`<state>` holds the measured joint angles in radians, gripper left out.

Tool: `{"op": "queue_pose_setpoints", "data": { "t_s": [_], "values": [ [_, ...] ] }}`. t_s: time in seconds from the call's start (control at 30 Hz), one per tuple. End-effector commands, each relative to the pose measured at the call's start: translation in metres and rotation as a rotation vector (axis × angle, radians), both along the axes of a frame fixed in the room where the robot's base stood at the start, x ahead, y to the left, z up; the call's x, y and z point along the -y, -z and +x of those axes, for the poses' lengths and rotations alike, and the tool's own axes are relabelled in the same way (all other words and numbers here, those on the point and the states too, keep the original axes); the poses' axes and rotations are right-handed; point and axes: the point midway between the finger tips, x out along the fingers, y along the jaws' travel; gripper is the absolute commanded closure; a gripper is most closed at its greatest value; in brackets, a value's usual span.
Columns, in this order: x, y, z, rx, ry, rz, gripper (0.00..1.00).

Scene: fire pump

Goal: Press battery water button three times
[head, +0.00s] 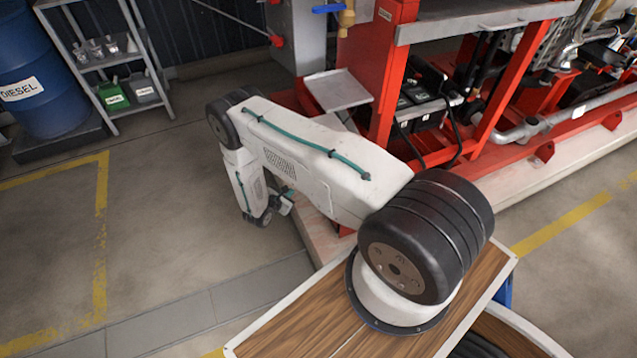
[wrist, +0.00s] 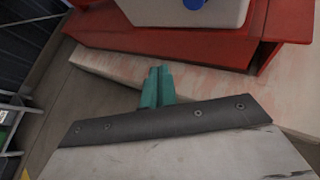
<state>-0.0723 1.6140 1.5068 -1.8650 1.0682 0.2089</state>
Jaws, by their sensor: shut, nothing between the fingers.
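My gripper (wrist: 157,72) shows in the wrist view with its teal fingers together and nothing between them. It points over the edge of a pale plinth, in front of the red base frame. In the head view only a bit of it shows, at the far end of my arm. Black batteries (head: 428,108) with cables sit inside the red frame in the head view, to the right of my arm and well apart from the gripper. I cannot make out a battery water button in either view.
A red frame (head: 393,65) stands on the pale plinth (wrist: 105,70). A grey tray (head: 338,90) juts from the frame. In the wrist view, a pale object with a blue part (wrist: 195,3) stands beyond the fingers. A shelf (head: 100,60) and blue drum (head: 35,75) stand left; the floor between is clear.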

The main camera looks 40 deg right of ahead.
Motion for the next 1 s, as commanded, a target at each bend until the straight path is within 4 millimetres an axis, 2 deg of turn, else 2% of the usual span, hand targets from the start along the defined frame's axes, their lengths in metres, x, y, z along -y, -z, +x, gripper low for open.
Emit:
{"op": "queue_pose_setpoints", "data": {
  "t_s": [0.17, 0.6, 0.8, 1.0],
  "values": [
    [0.014, 0.000, -0.004, 0.000, 0.003, 0.000, 1.00],
    [0.070, 0.000, -0.021, 0.000, 0.005, 0.000, 1.00],
    [0.082, 0.000, -0.024, 0.000, 0.002, 0.000, 1.00],
    [0.084, 0.000, -0.024, 0.000, 0.000, 0.000, 1.00]
  ]
}}
